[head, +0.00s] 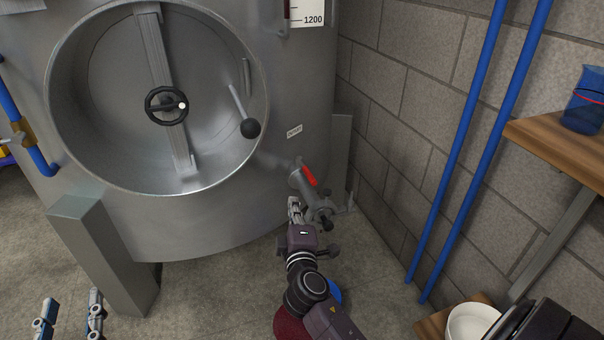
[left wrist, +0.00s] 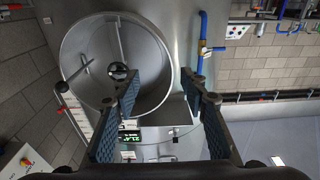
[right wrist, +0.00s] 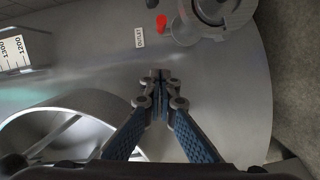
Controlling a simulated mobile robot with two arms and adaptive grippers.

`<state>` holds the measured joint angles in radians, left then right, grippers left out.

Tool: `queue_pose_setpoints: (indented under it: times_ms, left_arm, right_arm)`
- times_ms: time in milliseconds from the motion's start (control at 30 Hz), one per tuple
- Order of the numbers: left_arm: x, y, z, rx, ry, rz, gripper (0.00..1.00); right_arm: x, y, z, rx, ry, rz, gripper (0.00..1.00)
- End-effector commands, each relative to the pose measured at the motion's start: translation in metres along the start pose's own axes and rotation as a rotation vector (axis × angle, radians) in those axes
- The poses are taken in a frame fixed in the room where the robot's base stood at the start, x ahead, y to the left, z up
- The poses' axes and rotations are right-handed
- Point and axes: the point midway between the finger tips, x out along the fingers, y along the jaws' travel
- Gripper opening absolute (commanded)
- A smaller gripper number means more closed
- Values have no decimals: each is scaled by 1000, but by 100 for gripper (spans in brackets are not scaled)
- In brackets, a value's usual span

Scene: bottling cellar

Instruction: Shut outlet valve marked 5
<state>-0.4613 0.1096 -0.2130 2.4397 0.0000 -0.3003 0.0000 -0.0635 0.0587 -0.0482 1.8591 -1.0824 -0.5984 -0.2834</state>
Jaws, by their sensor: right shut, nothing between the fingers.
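The outlet valve has a red lever (head: 309,176) on a grey metal outlet pipe (head: 322,208) low on the tank's right side. In the head view the lever appears to run roughly along the pipe. An "OUTLET" label (head: 294,131) is above it; I see no number 5. My right gripper (head: 294,204) is shut and empty, just left of the pipe and below the lever. In the right wrist view the lever (right wrist: 161,24) is beyond the closed fingertips (right wrist: 160,80), apart from them. My left gripper (head: 68,314) is open and empty at the lower left, facing the tank (left wrist: 188,50).
The tank's round hatch (head: 110,120) has a black handwheel (head: 166,106) and a ball-ended lever (head: 250,128). A tank leg (head: 105,255) stands left. Blue pipes (head: 465,140), a block wall and a wooden shelf (head: 560,140) bound the right. A white bowl (head: 474,322) sits lower right.

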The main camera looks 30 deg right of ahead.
Motion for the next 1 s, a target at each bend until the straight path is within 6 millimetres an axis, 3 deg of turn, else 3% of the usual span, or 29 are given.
queue_pose_setpoints:
  times_ms: [500,667,1000]
  left_arm:
    - [0,1,-4,0,24,1,40]
    - [0,3,-23,-3,117,6,40]
    - [-15,10,-85,-14,413,22,40]
  right_arm:
    - [10,0,1,-7,-3,3,0]
    - [35,0,1,-8,-3,5,0]
    - [93,-1,1,-7,-3,4,0]
